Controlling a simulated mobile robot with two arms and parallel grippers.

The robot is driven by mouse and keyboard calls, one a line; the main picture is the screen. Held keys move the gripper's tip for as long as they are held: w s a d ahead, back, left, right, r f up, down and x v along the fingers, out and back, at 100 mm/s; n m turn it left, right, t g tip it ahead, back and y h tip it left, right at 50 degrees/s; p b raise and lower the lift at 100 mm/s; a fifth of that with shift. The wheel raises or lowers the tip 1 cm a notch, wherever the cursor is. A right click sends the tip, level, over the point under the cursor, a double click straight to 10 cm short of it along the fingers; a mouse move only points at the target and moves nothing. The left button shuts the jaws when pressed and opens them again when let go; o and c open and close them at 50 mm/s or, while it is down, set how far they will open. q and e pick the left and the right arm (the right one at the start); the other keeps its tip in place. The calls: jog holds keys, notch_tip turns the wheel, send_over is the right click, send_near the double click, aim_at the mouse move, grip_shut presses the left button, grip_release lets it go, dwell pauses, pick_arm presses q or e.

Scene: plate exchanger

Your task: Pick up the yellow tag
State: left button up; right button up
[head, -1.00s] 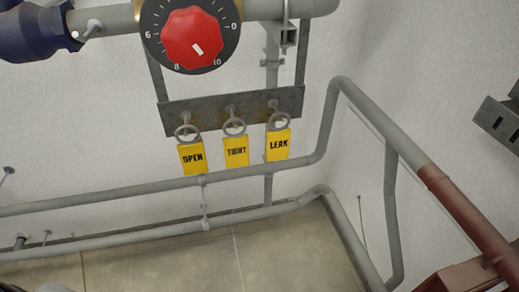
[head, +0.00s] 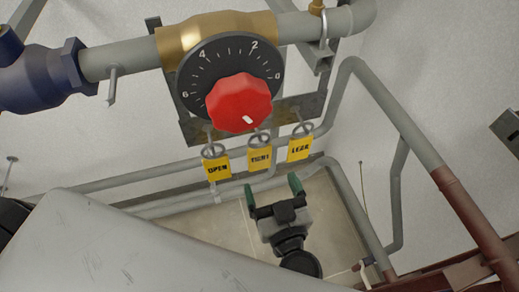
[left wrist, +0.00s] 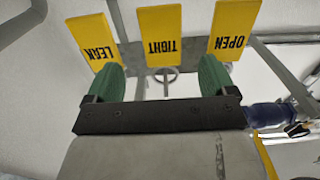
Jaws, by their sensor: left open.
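Three yellow tags hang by rings from a grey metal bracket: OPEN (head: 217,169), TIGHT (head: 260,157) and LEAK (head: 300,148). My left gripper (head: 272,190) is open and empty, with green fingertips, below the TIGHT and LEAK tags in the head view. In the left wrist view the tags appear upside down: LEAK (left wrist: 93,38) at left, TIGHT (left wrist: 160,35) in the middle, OPEN (left wrist: 234,28) at right. The TIGHT tag lies between the lines of the two fingers (left wrist: 160,80), and nothing is held. My right gripper is not in view.
A red knob (head: 239,103) on a black dial stands above the tags, on a pipe with a blue fitting (head: 35,72). Grey pipes (head: 110,182) run behind and below the tags. A grey and red-brown pipe (head: 460,205) stands at the right.

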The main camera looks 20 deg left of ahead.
aim_at(260, 159)
pick_arm(q)
jog(key=shift+x, duration=1.1)
jog(key=shift+w+a+p, duration=0.15)
jog(key=shift+w+p, duration=0.1)
jog(key=shift+p, duration=0.05)
jog(key=p+x, duration=0.1)
jog(key=x, duration=0.3)
jog(key=shift+a+r+p, duration=0.2)
jog(key=shift+a+p, duration=0.1)
jog(key=shift+p, duration=0.05)
jog(key=shift+w+a+f, duration=0.15)
jog(key=shift+w, duration=0.1)
jog(key=shift+s, duration=0.1)
jog(key=shift+c, duration=1.9)
jog(key=c, duration=0.6)
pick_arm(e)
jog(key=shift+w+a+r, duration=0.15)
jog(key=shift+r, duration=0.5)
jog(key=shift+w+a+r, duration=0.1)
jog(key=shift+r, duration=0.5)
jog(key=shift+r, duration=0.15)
